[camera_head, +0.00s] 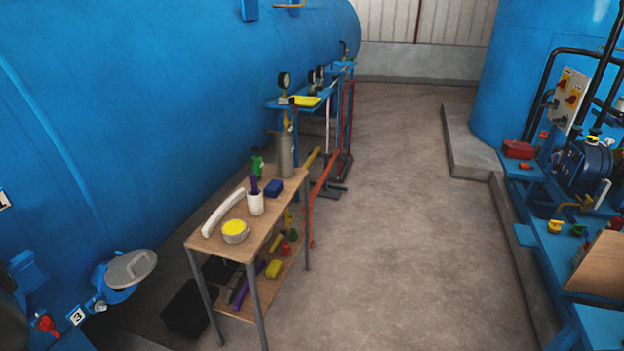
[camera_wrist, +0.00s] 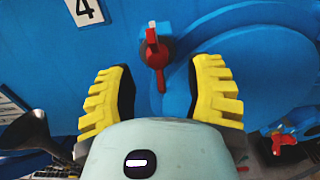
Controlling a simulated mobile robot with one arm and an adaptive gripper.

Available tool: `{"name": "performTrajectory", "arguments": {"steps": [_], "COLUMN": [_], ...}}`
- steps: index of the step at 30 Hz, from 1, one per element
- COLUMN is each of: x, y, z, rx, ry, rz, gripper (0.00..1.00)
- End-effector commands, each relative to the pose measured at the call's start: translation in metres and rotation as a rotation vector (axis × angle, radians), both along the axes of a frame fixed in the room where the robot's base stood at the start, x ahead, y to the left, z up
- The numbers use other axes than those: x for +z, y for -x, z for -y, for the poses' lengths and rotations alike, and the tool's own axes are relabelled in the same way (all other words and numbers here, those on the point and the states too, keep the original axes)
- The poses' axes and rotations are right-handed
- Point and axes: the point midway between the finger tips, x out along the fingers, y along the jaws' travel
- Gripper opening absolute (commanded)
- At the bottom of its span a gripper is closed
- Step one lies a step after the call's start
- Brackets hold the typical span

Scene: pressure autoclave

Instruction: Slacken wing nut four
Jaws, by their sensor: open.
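In the wrist view a red wing nut (camera_wrist: 156,58) sits on the blue vessel surface, just below and right of a white label with the number 4 (camera_wrist: 84,10). One of its wings points up and a thin red part points down. My gripper (camera_wrist: 162,85) is open, with its yellow ridged fingers on either side of the view. The wing nut shows between and beyond the fingertips, and I see no contact.
Another red wing nut (camera_wrist: 284,141) shows at the lower right of the wrist view. In the head view a wooden table (camera_head: 205,245) holds a cup and a yellow-filled bowl. A grey round lid (camera_head: 131,268) juts from the large blue tank (camera_head: 180,100). The concrete floor (camera_head: 400,230) is clear.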

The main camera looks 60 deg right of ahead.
Motion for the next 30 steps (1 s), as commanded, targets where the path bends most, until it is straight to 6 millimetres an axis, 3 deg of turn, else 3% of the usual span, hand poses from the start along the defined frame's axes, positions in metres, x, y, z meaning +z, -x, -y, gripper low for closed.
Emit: {"name": "performTrajectory", "arguments": {"steps": [9,21,22,30], "x": [-0.001,-0.001,-0.001,-0.001], "y": [-0.025,-0.029,-0.029,-0.029], "z": [-0.01,-0.011,-0.011,-0.011], "rx": [0.005,0.005,0.005,0.005], "ry": [0.002,0.002,0.002,0.002], "rz": [0.001,-0.002,-0.002,-0.002], "gripper": [0.53,0.53,0.58,0.3]}}
